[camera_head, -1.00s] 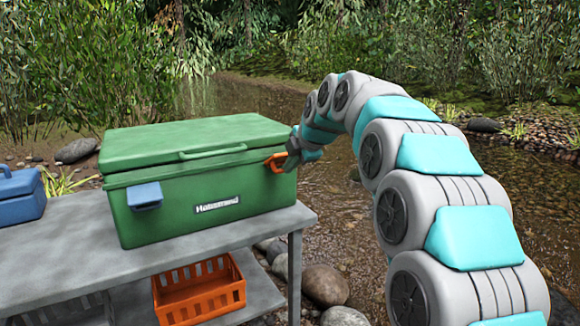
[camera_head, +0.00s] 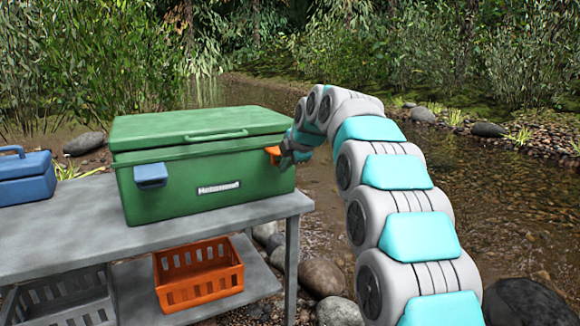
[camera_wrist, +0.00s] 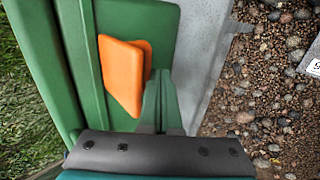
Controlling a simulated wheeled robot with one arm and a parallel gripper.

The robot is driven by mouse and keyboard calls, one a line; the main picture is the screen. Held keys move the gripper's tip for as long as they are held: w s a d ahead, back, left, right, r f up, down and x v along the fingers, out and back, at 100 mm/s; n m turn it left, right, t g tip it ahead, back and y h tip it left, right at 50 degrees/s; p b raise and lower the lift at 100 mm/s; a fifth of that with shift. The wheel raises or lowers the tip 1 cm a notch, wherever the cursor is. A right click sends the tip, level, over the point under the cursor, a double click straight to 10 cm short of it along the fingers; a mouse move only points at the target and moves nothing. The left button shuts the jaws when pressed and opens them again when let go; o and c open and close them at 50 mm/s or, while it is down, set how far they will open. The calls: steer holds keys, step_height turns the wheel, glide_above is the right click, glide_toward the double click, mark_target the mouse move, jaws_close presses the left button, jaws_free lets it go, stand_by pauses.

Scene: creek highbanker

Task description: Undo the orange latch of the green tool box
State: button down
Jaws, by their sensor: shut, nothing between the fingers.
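The green tool box (camera_head: 215,185) stands with its lid down on the grey table. Its orange latch (camera_head: 273,154) is at the right end of the front, close under the lid. In the wrist view the orange latch (camera_wrist: 121,75) appears as a thick tilted plate against the green wall. My gripper (camera_head: 288,160) is at the box's front right corner, beside and slightly below the latch. In the wrist view my gripper (camera_wrist: 160,85) is shut and empty, its tips close beside the latch's edge. I cannot tell whether they touch it, or whether the latch is undone.
A blue latch (camera_head: 151,175) is on the left of the box front, and a handle (camera_head: 215,136) on its lid. A blue box (camera_head: 25,180) stands at the left. An orange crate (camera_head: 198,275) and a grey crate (camera_head: 62,300) are on the lower shelf. Stones and water lie right.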

steer(key=shift+d+f, duration=0.2)
steer(key=shift+d, duration=0.4)
steer(key=shift+a, duration=0.15)
